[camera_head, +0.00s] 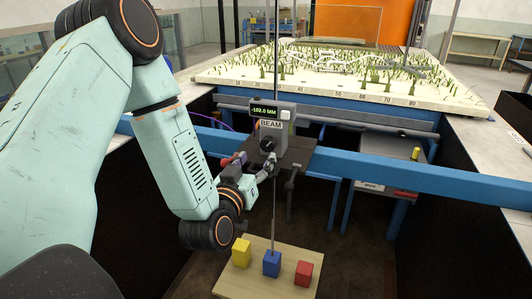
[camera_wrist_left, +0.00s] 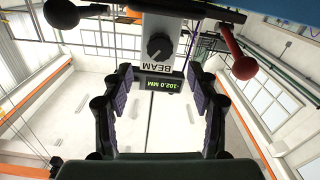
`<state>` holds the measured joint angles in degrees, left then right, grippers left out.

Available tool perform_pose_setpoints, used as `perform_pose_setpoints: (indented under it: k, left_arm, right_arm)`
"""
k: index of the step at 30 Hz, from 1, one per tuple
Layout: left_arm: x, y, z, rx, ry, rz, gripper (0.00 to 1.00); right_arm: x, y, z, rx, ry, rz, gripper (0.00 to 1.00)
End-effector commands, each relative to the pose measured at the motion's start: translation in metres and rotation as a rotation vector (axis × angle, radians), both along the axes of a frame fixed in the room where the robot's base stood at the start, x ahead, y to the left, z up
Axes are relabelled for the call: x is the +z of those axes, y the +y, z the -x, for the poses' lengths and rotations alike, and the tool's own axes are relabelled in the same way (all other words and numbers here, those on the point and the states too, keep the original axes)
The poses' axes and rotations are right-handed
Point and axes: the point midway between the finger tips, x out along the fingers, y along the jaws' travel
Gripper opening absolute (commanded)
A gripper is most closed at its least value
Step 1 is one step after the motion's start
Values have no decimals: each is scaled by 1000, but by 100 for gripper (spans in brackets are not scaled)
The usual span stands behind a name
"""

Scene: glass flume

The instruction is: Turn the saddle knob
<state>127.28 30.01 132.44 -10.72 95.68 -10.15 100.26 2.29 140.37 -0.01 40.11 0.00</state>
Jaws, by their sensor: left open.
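The saddle (camera_head: 271,122) is a grey unit on a vertical rod, with a display reading -102.0 MM and a BEAM label. Its black saddle knob (camera_head: 268,144) sits below the label. In the left wrist view the knob (camera_wrist_left: 158,46) shows upside down with a pointer mark, beyond the fingertips. My left gripper (camera_head: 265,170) is just below and in front of the knob. In the wrist view its padded fingers (camera_wrist_left: 160,78) are open and empty, spread either side of the display and apart from the knob. My right gripper is not in view.
A red-ended lever (camera_wrist_left: 243,66) is close to the right finger. A blue beam (camera_head: 400,178) crosses behind the saddle. Below, a wooden board (camera_head: 240,284) carries yellow (camera_head: 241,253), blue (camera_head: 272,263) and red (camera_head: 303,273) blocks. A planted flume bed (camera_head: 340,92) lies behind.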

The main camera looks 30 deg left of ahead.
Motion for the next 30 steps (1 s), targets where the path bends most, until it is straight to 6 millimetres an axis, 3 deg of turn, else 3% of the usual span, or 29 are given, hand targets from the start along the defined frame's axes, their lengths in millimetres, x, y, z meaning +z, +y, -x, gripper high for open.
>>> perform_pose_setpoints:
  k: [16,28,30]
  left_arm:
    - [0,16,-67,-1,4,-9,59]
    - [0,18,-76,0,5,-6,59]
    - [0,18,-75,0,5,-7,55]
  right_arm:
    - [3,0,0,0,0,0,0]
    - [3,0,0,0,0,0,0]
    - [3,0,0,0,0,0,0]
